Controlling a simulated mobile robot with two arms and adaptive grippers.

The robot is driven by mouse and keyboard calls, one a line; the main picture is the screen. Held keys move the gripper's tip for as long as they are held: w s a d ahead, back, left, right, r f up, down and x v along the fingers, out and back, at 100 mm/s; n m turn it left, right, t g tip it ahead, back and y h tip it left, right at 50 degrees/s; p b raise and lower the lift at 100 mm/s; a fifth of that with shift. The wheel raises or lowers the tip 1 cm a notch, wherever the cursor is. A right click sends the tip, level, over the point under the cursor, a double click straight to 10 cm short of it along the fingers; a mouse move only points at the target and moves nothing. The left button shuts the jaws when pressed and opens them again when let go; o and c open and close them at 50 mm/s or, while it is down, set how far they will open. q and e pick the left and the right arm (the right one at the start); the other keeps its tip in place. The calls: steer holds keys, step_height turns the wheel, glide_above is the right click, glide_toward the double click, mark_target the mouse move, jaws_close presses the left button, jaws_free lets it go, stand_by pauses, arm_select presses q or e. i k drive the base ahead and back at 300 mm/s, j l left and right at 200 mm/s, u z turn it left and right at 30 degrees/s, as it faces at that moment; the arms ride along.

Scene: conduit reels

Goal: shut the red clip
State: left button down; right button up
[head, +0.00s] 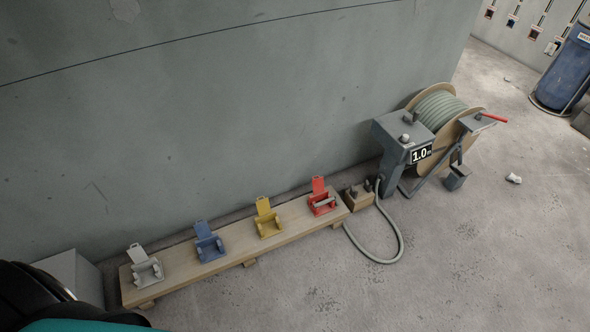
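The red clip (321,208) is at the right end of a low wooden plank (290,229). Its flap stands up at the back, so the clip is open. A short light grey piece (325,201) lies across its cradle. A yellow clip (269,226), a blue clip (209,248) and a white clip (147,271) stand in a row to its left, flaps also up; they look empty. Neither of my grippers shows in the head view.
A grey hose (400,243) loops on the floor right of the plank, beside a small wooden block (358,203). Behind stand a grey post with a "1.0" display (421,155) and a hose reel (440,108). A wall runs behind the plank. Floor in front is clear.

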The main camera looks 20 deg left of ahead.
mark_target(318, 183)
steer(key=i+l+u, duration=0.2)
steer(key=i+u, duration=0.2)
steer(key=i+l+u, duration=0.4)
steer(key=j, duration=0.1)
